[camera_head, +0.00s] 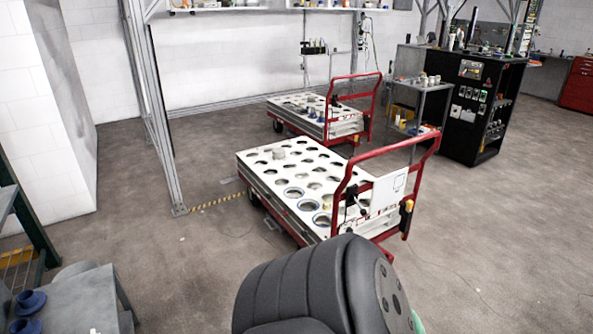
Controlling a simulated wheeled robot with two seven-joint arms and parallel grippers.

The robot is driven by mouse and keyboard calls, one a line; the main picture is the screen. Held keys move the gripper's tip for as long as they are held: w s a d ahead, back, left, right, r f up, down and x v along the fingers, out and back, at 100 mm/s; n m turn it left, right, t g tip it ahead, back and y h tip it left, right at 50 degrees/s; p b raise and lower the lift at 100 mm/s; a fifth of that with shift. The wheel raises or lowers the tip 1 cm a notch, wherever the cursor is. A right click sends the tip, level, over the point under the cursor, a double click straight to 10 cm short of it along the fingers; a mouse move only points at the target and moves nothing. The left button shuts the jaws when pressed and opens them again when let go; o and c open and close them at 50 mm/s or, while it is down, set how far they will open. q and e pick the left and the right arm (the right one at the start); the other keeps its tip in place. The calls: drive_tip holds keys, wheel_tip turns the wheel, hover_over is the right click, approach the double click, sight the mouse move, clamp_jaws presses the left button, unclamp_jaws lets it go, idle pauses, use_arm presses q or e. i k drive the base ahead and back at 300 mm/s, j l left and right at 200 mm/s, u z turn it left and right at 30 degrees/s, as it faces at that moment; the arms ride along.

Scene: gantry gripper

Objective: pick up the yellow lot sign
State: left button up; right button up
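I cannot make out a yellow lot sign for certain. A small yellow piece (409,207) shows at the right side of the near cart's red handle, too small to identify. A white panel (388,191) with a faint outline drawn on it hangs on the same handle. Neither of my grippers is in view.
The near white cart (265,181) has a top full of round holes. A second cart (300,103) stands behind it. A black cabinet (481,110) and grey shelf trolley (433,98) stand right. A metal post (163,130) rises left. Open floor (500,230) lies right.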

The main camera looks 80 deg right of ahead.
sight(327, 205)
drive_tip(key=z, duration=2.8)
drive_tip(key=i+l+z, duration=0.1)
drive_tip(key=i+l, duration=0.25)
drive_tip(key=i, duration=0.15)
drive_tip(key=i+j+z, duration=0.15)
drive_tip(key=i+j, duration=0.45)
drive_tip(key=i+j+z, duration=0.15)
drive_tip(key=i+j, duration=0.55)
drive_tip(key=i+j+z, duration=0.15)
drive_tip(key=i+j, duration=0.6)
